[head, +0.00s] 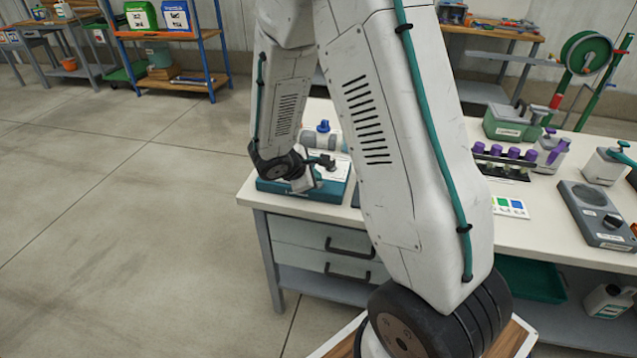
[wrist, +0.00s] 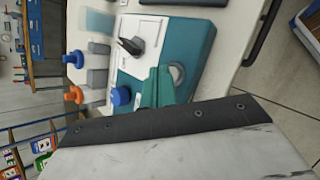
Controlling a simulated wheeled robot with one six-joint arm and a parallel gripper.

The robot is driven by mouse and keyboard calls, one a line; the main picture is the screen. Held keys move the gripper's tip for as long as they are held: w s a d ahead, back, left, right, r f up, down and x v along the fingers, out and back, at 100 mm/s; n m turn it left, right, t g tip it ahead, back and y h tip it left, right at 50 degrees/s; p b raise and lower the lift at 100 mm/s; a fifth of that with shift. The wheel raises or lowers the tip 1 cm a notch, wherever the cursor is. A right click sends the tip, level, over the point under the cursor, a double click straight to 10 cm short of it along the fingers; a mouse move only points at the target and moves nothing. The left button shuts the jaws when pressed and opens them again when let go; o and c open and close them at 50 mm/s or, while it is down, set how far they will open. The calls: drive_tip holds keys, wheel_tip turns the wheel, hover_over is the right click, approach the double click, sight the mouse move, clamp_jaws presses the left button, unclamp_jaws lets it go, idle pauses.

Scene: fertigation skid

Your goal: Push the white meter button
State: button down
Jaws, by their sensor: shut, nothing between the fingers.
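The meter is a teal box with a pale top panel, at the near left corner of the bench in the head view (head: 330,193). It also shows in the wrist view (wrist: 190,45). There, its round whitish button (wrist: 177,74) is close beside the tips of my gripper (wrist: 160,85). My green fingers are shut and empty. I cannot tell whether they touch the button. A black pointer knob (wrist: 131,45) and a blue knob (wrist: 121,96) are on the same panel. In the head view my arm hides part of the meter, and the button cannot be made out.
Pipe fittings with a blue cap (head: 323,127) stand behind the meter. A rack of purple-capped bottles (head: 503,158), a green case (head: 512,122) and a grey device with a dial (head: 597,215) occupy the bench's right side. The floor at left is clear.

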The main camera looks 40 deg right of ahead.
drive_tip(key=shift+r, duration=0.2)
drive_tip(key=shift+r, duration=2.9)
